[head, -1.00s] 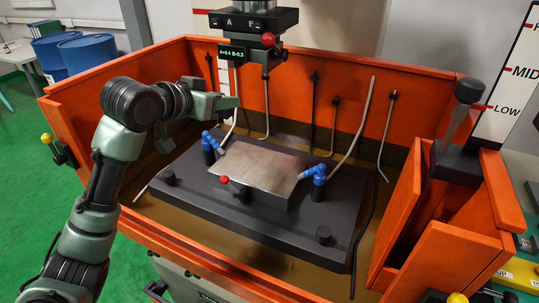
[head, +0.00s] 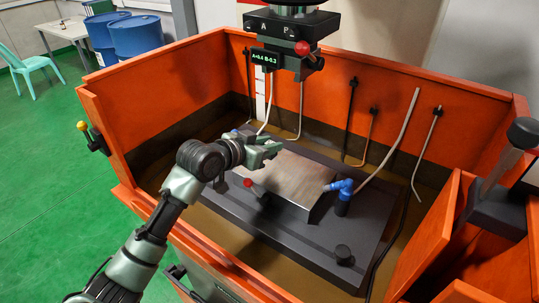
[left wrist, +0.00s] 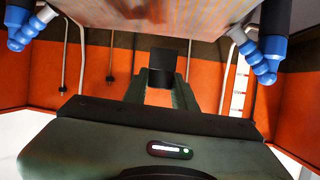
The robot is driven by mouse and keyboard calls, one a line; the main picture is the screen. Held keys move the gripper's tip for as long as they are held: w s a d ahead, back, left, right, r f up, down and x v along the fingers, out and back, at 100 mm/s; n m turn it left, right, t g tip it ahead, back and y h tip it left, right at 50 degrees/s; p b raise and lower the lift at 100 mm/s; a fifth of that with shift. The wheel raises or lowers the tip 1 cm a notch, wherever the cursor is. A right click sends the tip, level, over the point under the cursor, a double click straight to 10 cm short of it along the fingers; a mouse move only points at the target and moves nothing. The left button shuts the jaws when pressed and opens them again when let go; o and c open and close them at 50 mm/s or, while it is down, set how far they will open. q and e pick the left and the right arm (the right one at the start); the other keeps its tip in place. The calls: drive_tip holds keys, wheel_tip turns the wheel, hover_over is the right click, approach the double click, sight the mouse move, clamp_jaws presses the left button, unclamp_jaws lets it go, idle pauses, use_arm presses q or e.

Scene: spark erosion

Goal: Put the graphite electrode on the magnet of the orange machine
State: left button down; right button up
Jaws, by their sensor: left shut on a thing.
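The orange machine's magnet (head: 292,182) is a silvery flat-topped block on the dark bed inside the orange tank. My left gripper (head: 266,150) is over its back left part in the head view. In the left wrist view, the left gripper (left wrist: 163,85) is shut on the graphite electrode (left wrist: 164,62), a small dark block at its fingertips. The magnet's face (left wrist: 165,12) shows at the top of that view, apart from the block in the picture. The electrode cannot be made out in the head view, nor can its exact gap to the magnet. My right gripper is not in view.
The machine head (head: 290,25) with a red knob hangs above, behind the gripper. A blue nozzle (head: 342,187) stands at the magnet's right. Thin rods hang along the back wall.

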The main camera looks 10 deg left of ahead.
sight(269, 158)
use_arm(q)
drive_tip(key=shift+f, duration=0.3)
wheel_tip(269, 158, down, 4)
drive_tip(key=shift+s+r+p, duration=0.1)
drive_tip(key=shift+r+p, duration=0.15)
drive_tip(key=shift+p, duration=0.15)
drive_tip(key=shift+f, duration=0.3)
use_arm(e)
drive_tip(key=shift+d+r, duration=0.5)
use_arm(q)
drive_tip(key=shift+f, duration=0.15)
drive_tip(key=c, duration=1.1)
unclamp_jaws()
